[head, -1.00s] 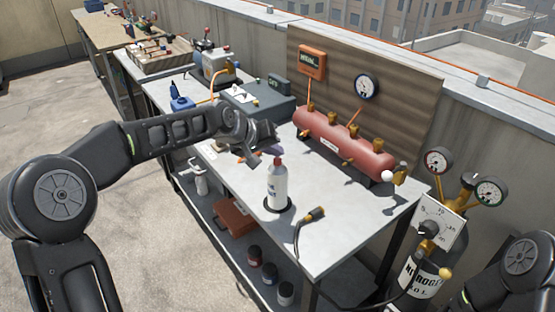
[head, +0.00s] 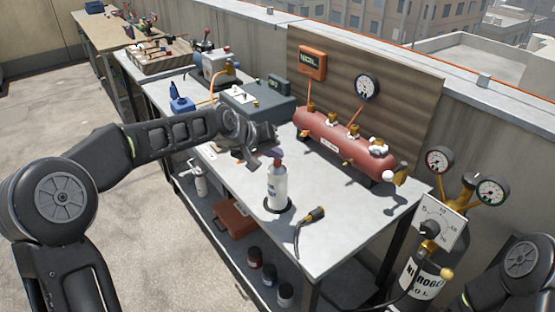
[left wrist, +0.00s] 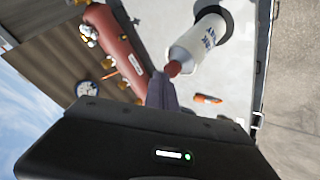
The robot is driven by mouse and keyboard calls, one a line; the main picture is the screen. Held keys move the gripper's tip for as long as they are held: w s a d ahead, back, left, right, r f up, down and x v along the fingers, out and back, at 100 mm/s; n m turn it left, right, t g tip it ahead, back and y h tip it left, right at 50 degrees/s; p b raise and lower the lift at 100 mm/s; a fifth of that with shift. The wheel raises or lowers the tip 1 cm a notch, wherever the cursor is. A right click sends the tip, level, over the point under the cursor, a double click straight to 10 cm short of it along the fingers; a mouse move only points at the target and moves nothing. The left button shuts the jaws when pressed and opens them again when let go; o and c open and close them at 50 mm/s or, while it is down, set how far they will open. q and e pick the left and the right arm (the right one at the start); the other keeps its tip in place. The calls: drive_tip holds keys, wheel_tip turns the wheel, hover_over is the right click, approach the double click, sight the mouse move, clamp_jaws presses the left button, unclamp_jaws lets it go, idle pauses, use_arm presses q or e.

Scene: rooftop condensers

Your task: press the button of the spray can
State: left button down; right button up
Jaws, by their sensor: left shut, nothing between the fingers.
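The spray can (head: 278,186), white with dark lettering and a red top (head: 277,163), stands upright on a dark ring on the grey workbench. My left gripper (head: 266,154) is shut and empty, just behind and left of the can's top in the head view. In the left wrist view the can (left wrist: 203,40) shows with its red top (left wrist: 172,69) close to the tips of the shut fingers (left wrist: 163,88). I cannot tell whether they touch. My right gripper is out of view; only part of the right arm shows at the lower right.
A red tank (head: 340,146) with brass valves stands behind the can, before a board with a gauge (head: 367,87). A cable with a dark plug (head: 315,214) lies to the can's right. A nitrogen cylinder (head: 424,280) stands at the right.

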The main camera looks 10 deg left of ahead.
sight(275, 162)
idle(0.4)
use_arm(q)
drive_tip(key=shift+r+p, duration=0.55)
drive_tip(key=shift+r, duration=0.3)
drive_tip(key=shift+r+p, duration=1.7)
drive_tip(key=shift+r, duration=0.85)
drive_tip(key=shift+f, duration=0.1)
